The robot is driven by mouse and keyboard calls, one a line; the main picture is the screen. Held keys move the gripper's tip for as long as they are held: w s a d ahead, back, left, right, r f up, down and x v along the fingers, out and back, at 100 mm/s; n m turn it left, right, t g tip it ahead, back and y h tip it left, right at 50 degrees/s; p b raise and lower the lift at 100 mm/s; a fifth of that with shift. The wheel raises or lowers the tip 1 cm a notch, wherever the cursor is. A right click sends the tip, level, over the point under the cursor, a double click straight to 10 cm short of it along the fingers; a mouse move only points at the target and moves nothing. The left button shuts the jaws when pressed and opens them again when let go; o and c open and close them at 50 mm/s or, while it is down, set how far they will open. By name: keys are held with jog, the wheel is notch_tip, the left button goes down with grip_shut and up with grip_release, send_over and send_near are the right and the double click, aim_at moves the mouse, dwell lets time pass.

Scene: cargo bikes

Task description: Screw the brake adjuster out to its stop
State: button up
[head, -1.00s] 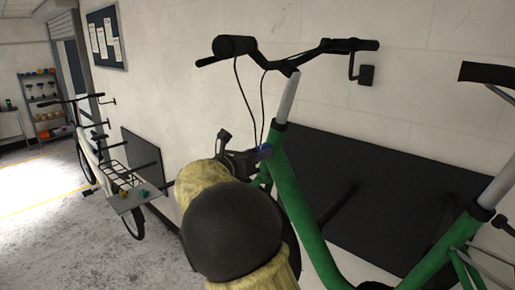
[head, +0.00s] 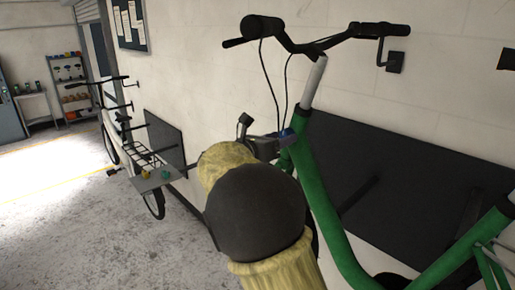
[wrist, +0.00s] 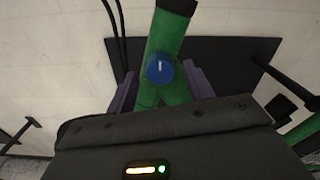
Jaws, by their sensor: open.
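The brake adjuster is a round blue knob (wrist: 160,68) with a short white mark pointing up. It sits in front of the green bike's frame tube (wrist: 167,38) in the wrist view. My gripper (wrist: 159,73) is open, with one purple-grey finger on each side of the knob; I cannot tell whether they touch it. In the head view my gripper (head: 283,138) is at the upper green frame (head: 322,190), below the handlebar. A bit of blue shows there, and my own arm covers much of the area.
Two dark cables (head: 279,85) hang from the handlebar (head: 320,40) close to my gripper. A dark panel (head: 405,170) is on the white wall behind the bike. Another bike with a rack (head: 150,160) stands left. The grey floor at lower left is clear.

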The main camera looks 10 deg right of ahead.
jog(key=b+v, duration=0.5)
jog(key=v, duration=1.2)
jog(key=shift+b, duration=0.35)
jog(key=shift+s, duration=0.1)
